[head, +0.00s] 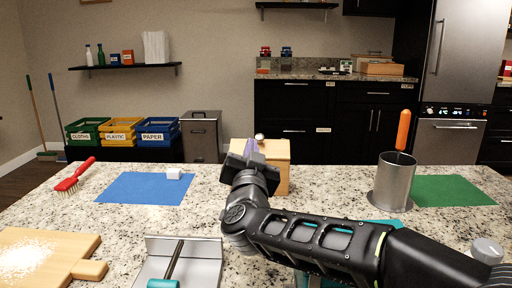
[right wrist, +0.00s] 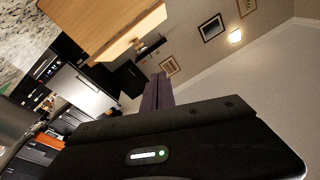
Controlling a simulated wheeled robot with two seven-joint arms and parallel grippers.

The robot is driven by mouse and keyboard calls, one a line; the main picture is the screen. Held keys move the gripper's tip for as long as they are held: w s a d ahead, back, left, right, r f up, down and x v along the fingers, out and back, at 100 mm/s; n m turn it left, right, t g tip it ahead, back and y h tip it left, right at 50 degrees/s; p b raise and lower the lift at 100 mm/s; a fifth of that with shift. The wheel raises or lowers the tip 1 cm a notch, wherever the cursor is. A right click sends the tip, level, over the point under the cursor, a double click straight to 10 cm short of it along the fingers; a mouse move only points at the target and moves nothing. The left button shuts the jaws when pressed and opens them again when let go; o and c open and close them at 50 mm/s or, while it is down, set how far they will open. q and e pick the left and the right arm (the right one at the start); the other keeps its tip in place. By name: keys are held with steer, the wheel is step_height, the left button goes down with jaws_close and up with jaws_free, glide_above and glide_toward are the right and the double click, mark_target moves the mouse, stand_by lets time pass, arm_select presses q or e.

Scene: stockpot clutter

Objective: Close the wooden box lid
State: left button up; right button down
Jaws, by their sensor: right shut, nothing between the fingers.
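The wooden box (head: 278,165) stands on the granite counter, behind my right gripper (head: 250,149). The gripper and wrist cover its left and front parts. A small round knob (head: 260,137) shows at its top edge. I cannot tell how far the lid is open. My right gripper is shut and empty, its fingers raised in front of the box's upper left part. In the right wrist view, the shut fingers (right wrist: 156,92) show below and to the right of a light wooden panel (right wrist: 105,22). I cannot tell whether they touch it. My left gripper is out of view.
A steel pot (head: 393,182) with an orange-handled tool stands right of the box on the granite counter (head: 215,205). A blue mat (head: 145,189) with a white block (head: 174,174), a red brush (head: 75,175), a cutting board (head: 45,255) and a metal tray (head: 200,262) lie left.

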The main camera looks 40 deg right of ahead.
mark_target(258, 135)
steer(key=n, duration=0.2)
steer(key=r+n+h, duration=0.1)
steer(key=shift+s+d+n, duration=0.3)
steer(key=shift+s+d, duration=0.05)
steer(key=shift+w, duration=0.1)
steer(key=shift+w+d+f+b, duration=0.25)
steer(key=shift+w+d+b, duration=0.45)
steer(key=shift+w+d, duration=0.65)
steer(key=shift+w+d+f+b, duration=0.3)
steer(key=shift+w+d+b, duration=0.35)
steer(key=shift+w+d, duration=0.7)
steer(key=shift+w+d+f+b, duration=0.25)
steer(key=shift+w+d+b, duration=0.6)
steer(key=shift+w, duration=0.85)
steer(key=shift+d, duration=0.1)
